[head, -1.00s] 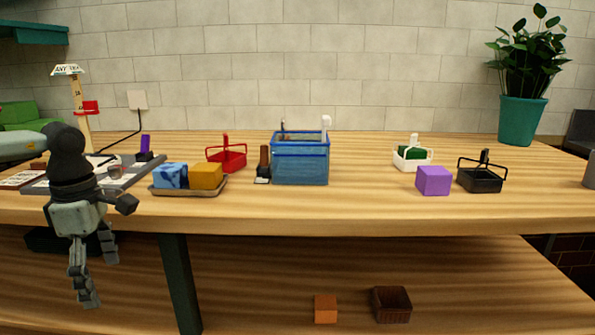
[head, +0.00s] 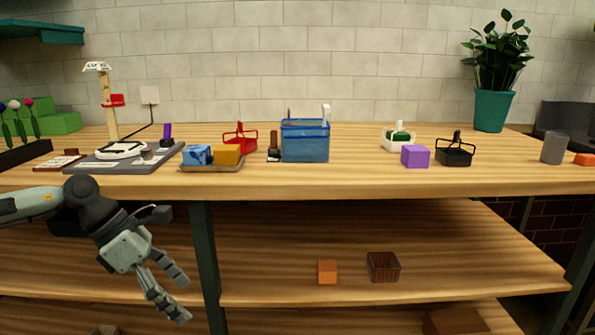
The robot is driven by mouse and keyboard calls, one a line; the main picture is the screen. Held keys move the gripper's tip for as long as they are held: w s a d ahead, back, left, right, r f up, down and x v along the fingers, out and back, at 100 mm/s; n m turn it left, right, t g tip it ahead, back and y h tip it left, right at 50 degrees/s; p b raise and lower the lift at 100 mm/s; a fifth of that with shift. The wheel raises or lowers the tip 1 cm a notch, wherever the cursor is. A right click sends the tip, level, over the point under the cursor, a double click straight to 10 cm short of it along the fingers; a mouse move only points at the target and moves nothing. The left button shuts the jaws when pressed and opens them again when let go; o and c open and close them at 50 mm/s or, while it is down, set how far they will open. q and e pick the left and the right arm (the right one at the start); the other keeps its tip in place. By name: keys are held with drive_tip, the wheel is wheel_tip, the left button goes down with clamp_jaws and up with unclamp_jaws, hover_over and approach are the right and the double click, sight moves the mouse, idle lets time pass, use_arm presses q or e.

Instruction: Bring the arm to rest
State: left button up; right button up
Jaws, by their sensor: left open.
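My left arm comes in from the left edge, in front of the table. My left gripper (head: 183,297) hangs below the level of the table top (head: 330,181), pointing down and to the right. Its fingers are apart and nothing is between them. It is in front of the table's left leg and lower shelf (head: 460,240), apart from the things on the table. My right gripper does not show.
On the table stand a tray (head: 213,170) with a blue and a yellow block, a blue basket (head: 305,145), a purple block (head: 415,156), small baskets, a grey cylinder (head: 554,148) and a potted plant (head: 492,108).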

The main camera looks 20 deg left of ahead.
use_arm(q)
drive_tip(key=w+d+r+n+t+h, duration=0.1)
drive_tip(key=w+d+n+t+h, duration=0.4)
drive_tip(key=d, duration=0.5)
drive_tip(key=w+n+t, duration=0.7)
drive_tip(key=w+n, duration=0.1)
drive_tip(key=n, duration=0.4)
drive_tip(key=s+a+f+n+y, duration=0.1)
drive_tip(key=a+f+n+y, duration=0.45)
drive_tip(key=f+n, duration=0.25)
drive_tip(key=s+a+f+n+y, duration=0.2)
drive_tip(key=a+f+n+y, duration=0.2)
drive_tip(key=f+n+y, duration=0.3)
drive_tip(key=s+d+f+n+g, duration=0.3)
drive_tip(key=s+f+n+g, duration=0.2)
drive_tip(key=s+f, duration=0.6)
drive_tip(key=s+d+f+n+g, duration=0.3)
drive_tip(key=s+f+n+g, duration=0.3)
drive_tip(key=s+f, duration=0.6)
drive_tip(key=shift+s+n, duration=0.5)
drive_tip(key=shift+n, duration=0.1)
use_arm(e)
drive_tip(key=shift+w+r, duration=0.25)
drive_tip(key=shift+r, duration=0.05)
